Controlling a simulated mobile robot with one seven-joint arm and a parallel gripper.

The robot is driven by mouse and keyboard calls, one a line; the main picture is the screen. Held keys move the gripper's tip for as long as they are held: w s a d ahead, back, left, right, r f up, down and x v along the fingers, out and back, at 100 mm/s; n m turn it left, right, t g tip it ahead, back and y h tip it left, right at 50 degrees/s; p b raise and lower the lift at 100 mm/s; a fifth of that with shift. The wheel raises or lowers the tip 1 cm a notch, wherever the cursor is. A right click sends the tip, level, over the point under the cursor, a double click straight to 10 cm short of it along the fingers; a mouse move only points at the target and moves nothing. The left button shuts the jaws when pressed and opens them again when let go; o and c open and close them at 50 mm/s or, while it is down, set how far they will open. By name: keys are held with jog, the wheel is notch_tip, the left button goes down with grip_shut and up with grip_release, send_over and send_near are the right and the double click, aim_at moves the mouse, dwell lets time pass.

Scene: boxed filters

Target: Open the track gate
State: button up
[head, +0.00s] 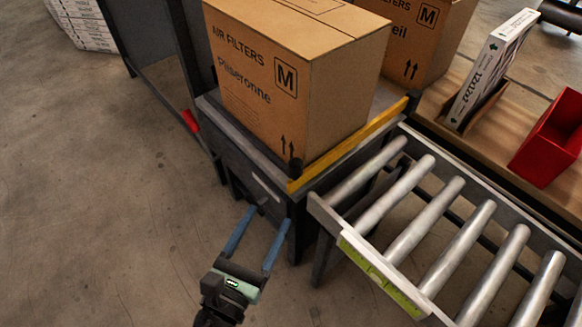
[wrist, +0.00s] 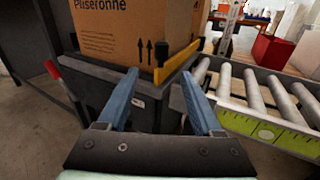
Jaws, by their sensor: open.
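The track gate (head: 350,147) is a yellow bar standing across the end of the dark track, between a large cardboard box and the rollers. A black upright knob (head: 296,166) sits at its near end. In the wrist view the gate (wrist: 178,63) and its knob (wrist: 162,52) show just beyond the fingertips. My gripper (head: 268,216) has blue fingers spread apart with nothing between them. It is in front of the track's near side, below the knob and apart from it. In the wrist view my gripper (wrist: 160,74) points toward the knob.
The cardboard box (head: 280,75), marked air filters, stands on the track behind the gate. A roller conveyor (head: 440,220) lies to the right, with a green-yellow strip (head: 380,275) along its side. A red lever (head: 190,121) is left of the track. Open floor lies to the left.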

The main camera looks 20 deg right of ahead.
aim_at(293, 173)
jog(key=b+x, duration=0.3)
jog(key=x, duration=0.9)
jog(key=shift+w+d+b, duration=0.1)
jog(key=shift+d+b, duration=0.2)
jog(key=shift+d, duration=0.05)
grip_shut()
dwell(0.9)
